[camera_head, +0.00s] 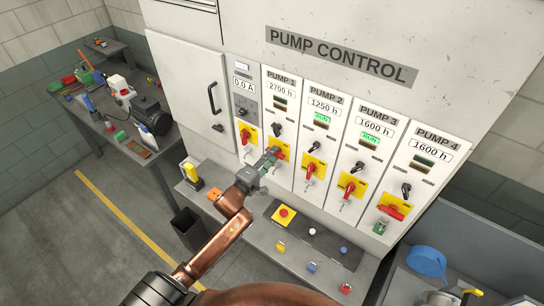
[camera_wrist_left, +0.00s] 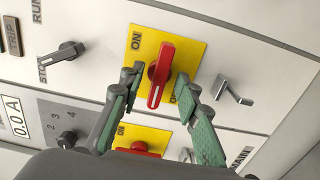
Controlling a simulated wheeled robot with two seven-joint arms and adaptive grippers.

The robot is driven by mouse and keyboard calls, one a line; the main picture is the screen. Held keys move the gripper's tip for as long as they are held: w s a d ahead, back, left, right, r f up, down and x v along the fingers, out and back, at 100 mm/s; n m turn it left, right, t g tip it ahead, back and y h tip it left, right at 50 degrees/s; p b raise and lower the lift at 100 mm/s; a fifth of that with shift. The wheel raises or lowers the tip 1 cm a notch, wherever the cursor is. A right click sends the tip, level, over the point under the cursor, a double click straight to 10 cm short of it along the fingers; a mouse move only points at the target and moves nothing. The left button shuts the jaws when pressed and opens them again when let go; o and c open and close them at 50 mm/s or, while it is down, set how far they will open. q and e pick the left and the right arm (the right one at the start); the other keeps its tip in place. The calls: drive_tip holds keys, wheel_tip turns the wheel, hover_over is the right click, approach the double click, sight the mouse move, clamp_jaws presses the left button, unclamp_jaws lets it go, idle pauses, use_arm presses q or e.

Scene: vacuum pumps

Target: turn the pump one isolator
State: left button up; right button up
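The pump one isolator (camera_head: 281,150) is a red handle on a yellow plate under the PUMP 1 label, partly hidden by my gripper in the head view. In the left wrist view its red handle (camera_wrist_left: 160,75) lies crosswise on the yellow plate (camera_wrist_left: 187,52), which carries an ON label. My left gripper (camera_head: 268,160) is at this isolator. Its green-padded fingers are open, one on each side of the handle, with gaps visible; it also shows in the left wrist view (camera_wrist_left: 157,88). My right gripper is not in view.
A black knob (camera_wrist_left: 62,52) and a hanging metal hasp (camera_wrist_left: 235,92) flank the plate. The main isolator (camera_head: 246,136) is beside it. Isolators for pump 2 (camera_head: 311,170), pump 3 (camera_head: 349,188) and pump 4 (camera_head: 391,211) stand right. A ledge with an emergency button (camera_head: 284,212) lies below.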

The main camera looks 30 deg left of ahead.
use_arm(q)
drive_tip(key=shift+s, duration=0.2)
drive_tip(key=shift+s, duration=0.8)
drive_tip(key=s, duration=0.6)
drive_tip(key=shift+a, duration=0.25)
idle(0.5)
